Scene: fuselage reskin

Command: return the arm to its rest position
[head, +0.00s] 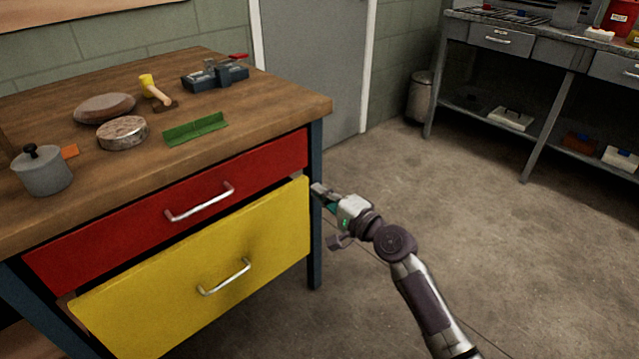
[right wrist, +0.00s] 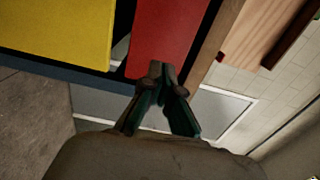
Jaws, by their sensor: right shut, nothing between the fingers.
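My right gripper (head: 322,192) is shut and empty in the head view, just right of the workbench's front right corner post. In the right wrist view my right gripper (right wrist: 162,70) shows its fingertips together, with the red drawer (right wrist: 167,35) and yellow drawer (right wrist: 65,25) behind them. My right arm (head: 415,285) reaches up from the bottom right of the head view, bent at the wrist. I cannot tell whether the fingertips touch the bench. My left gripper is not in view.
The yellow drawer (head: 205,270) stands out slightly. Open floor (head: 480,220) lies right of the bench. A grey shelf unit (head: 545,45) stands behind.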

